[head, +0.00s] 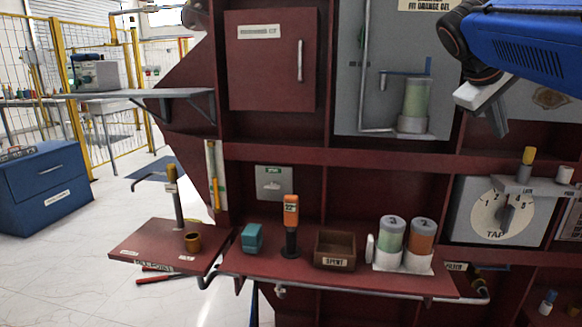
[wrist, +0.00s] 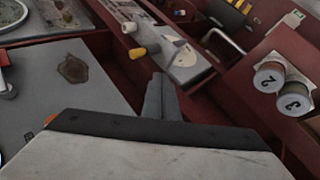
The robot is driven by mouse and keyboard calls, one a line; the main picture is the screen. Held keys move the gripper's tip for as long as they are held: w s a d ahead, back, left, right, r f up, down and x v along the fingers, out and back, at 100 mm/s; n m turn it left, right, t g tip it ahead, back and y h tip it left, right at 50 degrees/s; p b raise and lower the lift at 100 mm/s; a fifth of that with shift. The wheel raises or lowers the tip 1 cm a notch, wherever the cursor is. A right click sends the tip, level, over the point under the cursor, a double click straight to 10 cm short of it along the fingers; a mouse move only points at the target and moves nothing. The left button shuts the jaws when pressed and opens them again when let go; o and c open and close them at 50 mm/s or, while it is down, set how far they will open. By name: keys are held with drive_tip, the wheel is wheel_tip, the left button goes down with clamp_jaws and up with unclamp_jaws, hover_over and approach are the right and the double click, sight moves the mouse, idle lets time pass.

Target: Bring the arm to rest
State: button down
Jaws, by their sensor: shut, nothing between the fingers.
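My gripper (head: 500,121) is at the upper right of the head view, at the end of my blue arm. It hangs in front of the red cabinet (head: 370,155), clear of the shelf below. In the wrist view its fingers (wrist: 161,98) are together and hold nothing. Beyond the fingertips are the grey dial panel (wrist: 172,55) and a yellow knob (wrist: 137,53). The gripper's distance from the cabinet is hard to judge.
On the red shelf (head: 340,281) stand a teal block (head: 252,238), an orange-topped tool (head: 291,225), a brown SPENT box (head: 335,250) and two canisters (head: 406,240). A tap dial panel (head: 497,215) is at right. Open floor (head: 60,270) lies at left.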

drive_tip(key=s+a+f+y, duration=0.2)
drive_tip(key=s+a+f, duration=0.4)
drive_tip(key=f, duration=0.6)
drive_tip(key=s+a+f+m+y, duration=0.1)
drive_tip(key=s+a+f+y, duration=0.2)
drive_tip(key=s+a+f, duration=0.4)
drive_tip(key=s+a+f+t+y, duration=0.1)
drive_tip(key=s+a+f+y, duration=0.2)
drive_tip(key=s+a+f, duration=0.4)
wheel_tip(320, 180, down, 10)
drive_tip(key=shift+r+m, duration=0.2)
drive_tip(key=shift+m, duration=0.2)
